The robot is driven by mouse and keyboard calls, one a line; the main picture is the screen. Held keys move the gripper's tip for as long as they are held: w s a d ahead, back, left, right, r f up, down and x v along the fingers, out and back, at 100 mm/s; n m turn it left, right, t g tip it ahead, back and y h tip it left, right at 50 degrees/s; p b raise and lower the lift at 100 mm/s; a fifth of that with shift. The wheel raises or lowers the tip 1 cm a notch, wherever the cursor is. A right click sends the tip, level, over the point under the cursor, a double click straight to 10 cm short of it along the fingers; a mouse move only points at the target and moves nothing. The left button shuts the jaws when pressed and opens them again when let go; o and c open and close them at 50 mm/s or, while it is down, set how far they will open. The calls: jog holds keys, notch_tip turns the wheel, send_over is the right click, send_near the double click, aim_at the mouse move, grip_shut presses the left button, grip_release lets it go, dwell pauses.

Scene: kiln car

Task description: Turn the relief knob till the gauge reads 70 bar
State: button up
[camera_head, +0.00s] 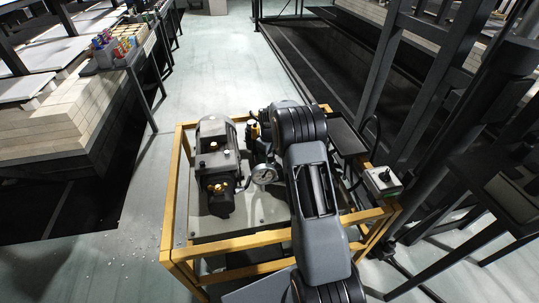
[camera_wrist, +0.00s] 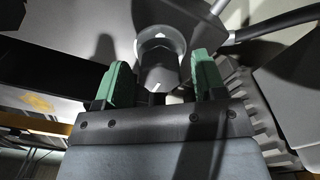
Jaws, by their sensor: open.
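In the wrist view my gripper (camera_wrist: 161,72) is open, with one green finger on each side of a dark grey round knob (camera_wrist: 158,68). Gaps show between the knob and both fingers. The knob has a small white mark and a paler ring behind it. I take it to be the relief knob. My gripper and the knob are hidden behind my arm in the head view.
A yellow frame (camera_head: 232,266) surrounds the power unit, with a grey motor (camera_head: 216,150) at its left. A grey box with buttons (camera_head: 382,181) sits at its right corner. Dark steel posts stand at right. Pale floor (camera_head: 215,60) is clear beyond the unit.

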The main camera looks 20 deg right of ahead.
jog(key=c, duration=0.9)
jog(key=shift+r+m, duration=0.1)
jog(key=shift+m, duration=0.2)
jog(key=shift+m+p, duration=0.65)
jog(key=shift+m, duration=0.25)
jog(key=shift+m+p, duration=0.4)
jog(key=shift+m, duration=1.1)
jog(key=o, duration=0.9)
